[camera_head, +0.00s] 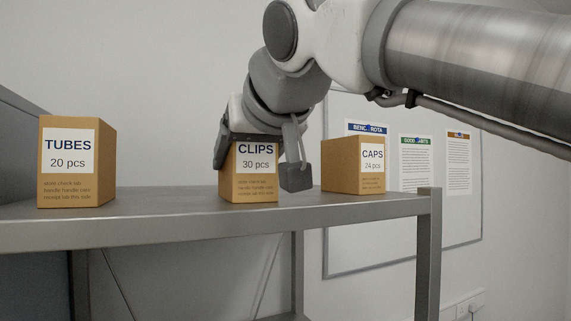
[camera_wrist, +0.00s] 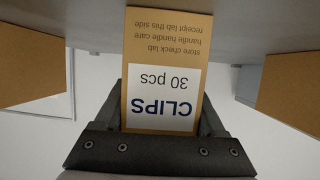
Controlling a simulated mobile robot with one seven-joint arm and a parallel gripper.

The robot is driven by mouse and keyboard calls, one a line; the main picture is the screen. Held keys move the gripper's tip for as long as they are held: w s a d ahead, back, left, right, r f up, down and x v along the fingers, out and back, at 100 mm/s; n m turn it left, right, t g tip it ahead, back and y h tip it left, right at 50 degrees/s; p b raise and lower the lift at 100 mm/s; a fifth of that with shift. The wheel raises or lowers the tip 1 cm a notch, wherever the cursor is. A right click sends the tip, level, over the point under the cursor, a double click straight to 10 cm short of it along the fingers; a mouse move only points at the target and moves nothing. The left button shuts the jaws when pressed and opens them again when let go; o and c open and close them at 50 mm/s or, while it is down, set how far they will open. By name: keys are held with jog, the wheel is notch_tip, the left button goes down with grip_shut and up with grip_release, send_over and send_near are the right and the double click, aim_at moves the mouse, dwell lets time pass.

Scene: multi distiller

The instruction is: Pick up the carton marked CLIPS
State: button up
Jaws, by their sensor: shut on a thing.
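The carton marked CLIPS (camera_head: 249,180) is a brown box with a white label reading CLIPS, 30 pcs. It is at the middle of the shelf in the head view, upright, its base at the shelf's surface level; I cannot tell whether it touches the shelf. My gripper (camera_head: 256,172) comes down over it from above, with a finger at each side, and is shut on it. The gripper covers the carton's top. In the wrist view the CLIPS carton (camera_wrist: 162,70) appears upside down between the fingers of my gripper (camera_wrist: 162,110).
A carton marked TUBES (camera_head: 73,162) stands left on the grey metal shelf (camera_head: 200,228). A carton marked CAPS (camera_head: 352,165) stands to the right, near the shelf's right end. Clear shelf lies between the cartons. A whiteboard with posters (camera_head: 414,163) hangs behind.

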jog(key=c, duration=0.4)
jog(key=shift+c, duration=0.2)
jog(key=shift+r, duration=0.15)
